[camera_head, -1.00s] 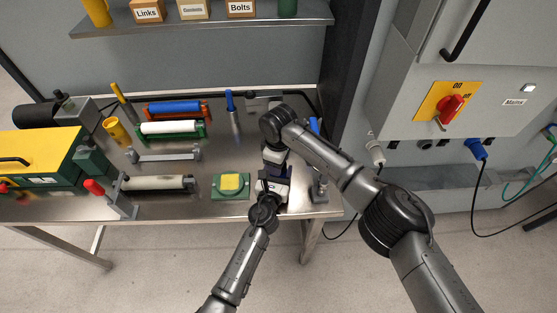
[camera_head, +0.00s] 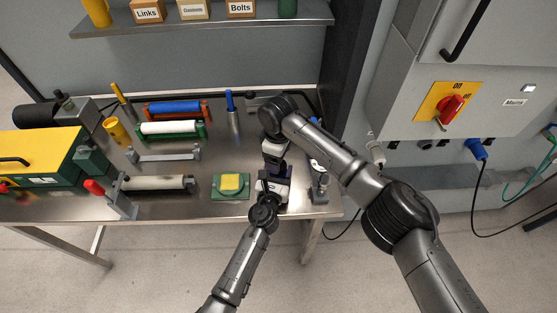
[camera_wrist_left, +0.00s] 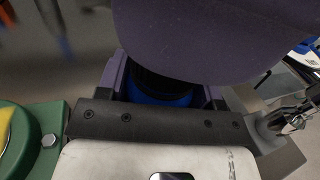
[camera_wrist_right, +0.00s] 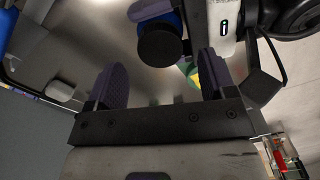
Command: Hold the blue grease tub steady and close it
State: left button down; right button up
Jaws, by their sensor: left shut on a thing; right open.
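The blue grease tub (camera_wrist_left: 165,90) sits between the purple fingers of my left gripper (camera_wrist_left: 160,98), which is shut on it. In the right wrist view the tub (camera_wrist_right: 174,20) is a strip of blue behind a round black part, perhaps its lid. Whether that part is seated I cannot tell. My right gripper (camera_wrist_right: 160,82) is open and empty, its fingers apart, with the black part just beyond the fingertips. In the head view my left gripper (camera_head: 273,187) is at the bench's front right, with my right gripper (camera_head: 275,157) just behind. The arms hide the tub there.
A green block with a yellow top (camera_head: 230,183) lies just left of my left gripper. Rollers, including a white one (camera_head: 170,127), lie farther left on the steel bench (camera_head: 215,150). A grey stand (camera_head: 320,190) is close on the right. A switch cabinet (camera_head: 405,85) stands beyond.

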jog(key=shift+r, duration=0.65)
jog(key=shift+c, duration=0.3)
